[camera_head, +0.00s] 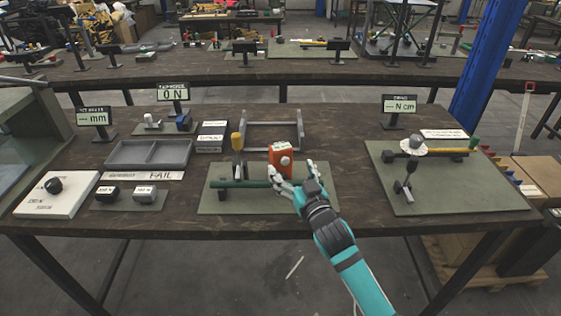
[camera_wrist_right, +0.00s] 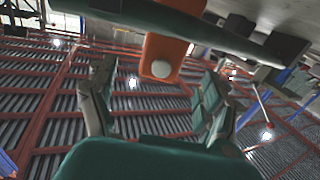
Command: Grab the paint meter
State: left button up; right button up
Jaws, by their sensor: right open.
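The paint meter appears to be the orange-red box with a round white knob (camera_head: 282,157), standing at the middle of the table on a green-grey mat (camera_head: 225,205). My right gripper (camera_head: 297,178) is open just in front of it, its fingers pointing toward it. In the right wrist view the orange body (camera_wrist_right: 163,55) with a pale round knob shows beyond the spread fingers (camera_wrist_right: 155,98), roughly between them; nothing is held. Whether a finger touches it I cannot tell. My left gripper is not in view.
A dark green bar (camera_head: 245,184) and a yellow-handled post (camera_head: 237,143) stand left of the meter. A second fixture with a yellow bar (camera_head: 450,151) stands at right.

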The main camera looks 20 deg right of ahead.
aim_at(287, 162)
jog(key=shift+w, duration=1.1)
jog(key=shift+w+a+r, duration=0.1)
jog(key=shift+w, duration=0.4)
jog(key=w, duration=0.3)
jog(key=shift+w+a+p, duration=0.25)
jog(key=shift+w+p, duration=0.1)
jog(key=shift+w, duration=0.35)
jog(key=shift+c, duration=1.2)
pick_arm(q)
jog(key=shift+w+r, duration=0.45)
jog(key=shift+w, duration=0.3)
pick_arm(e)
jog(key=c, duration=1.1)
